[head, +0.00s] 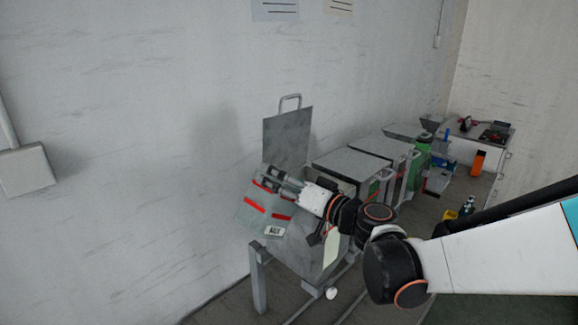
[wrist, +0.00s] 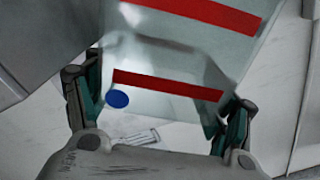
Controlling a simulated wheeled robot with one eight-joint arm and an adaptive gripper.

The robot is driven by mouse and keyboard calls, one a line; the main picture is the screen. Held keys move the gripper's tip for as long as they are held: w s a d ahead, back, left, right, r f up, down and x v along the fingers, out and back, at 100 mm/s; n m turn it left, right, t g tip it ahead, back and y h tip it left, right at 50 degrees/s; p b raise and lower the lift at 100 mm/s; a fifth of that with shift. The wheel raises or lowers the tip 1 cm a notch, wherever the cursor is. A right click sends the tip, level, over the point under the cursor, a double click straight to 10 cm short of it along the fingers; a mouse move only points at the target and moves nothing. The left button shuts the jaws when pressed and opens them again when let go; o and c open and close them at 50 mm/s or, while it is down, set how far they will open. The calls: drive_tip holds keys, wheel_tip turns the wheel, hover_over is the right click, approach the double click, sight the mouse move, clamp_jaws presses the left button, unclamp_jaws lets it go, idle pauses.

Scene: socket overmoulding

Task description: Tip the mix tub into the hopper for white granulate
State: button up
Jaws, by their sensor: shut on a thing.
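The mix tub (head: 262,222), a pale translucent tub with red bands and a small label, is held tilted in front of the nearest hopper. My gripper (head: 283,182) is shut on it; the wrist view shows the tub (wrist: 165,52) between the two fingers (wrist: 160,108), with red bands and a blue dot. The nearest hopper (head: 302,252) is a grey metal bin on legs, its lid (head: 288,140) raised. The tub and gripper hide most of its opening. I cannot see granulate or read the hopper's pale label.
More grey hoppers with closed lids (head: 350,163) stand in a row behind. A far bench (head: 465,142) holds small tools. An orange box (head: 478,161) and a dark bottle (head: 467,205) stand at right. The wall is close on the left.

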drive_tip(key=s+a+n, duration=0.1)
drive_tip(key=n, duration=0.1)
drive_tip(key=s+a+n, duration=0.1)
drive_tip(key=n, duration=0.1)
drive_tip(key=s+a+r+n, duration=0.1)
drive_tip(key=n, duration=0.2)
drive_tip(key=shift+s+a+r, duration=0.1)
drive_tip(key=shift+s+a, duration=0.05)
drive_tip(key=shift+s, duration=0.05)
drive_tip(key=shift+r+p, duration=0.15)
drive_tip(key=shift+p, duration=0.15)
wheel_tip(320, 180, up, 4)
drive_tip(key=p, duration=0.3)
drive_tip(key=shift+f, duration=0.2)
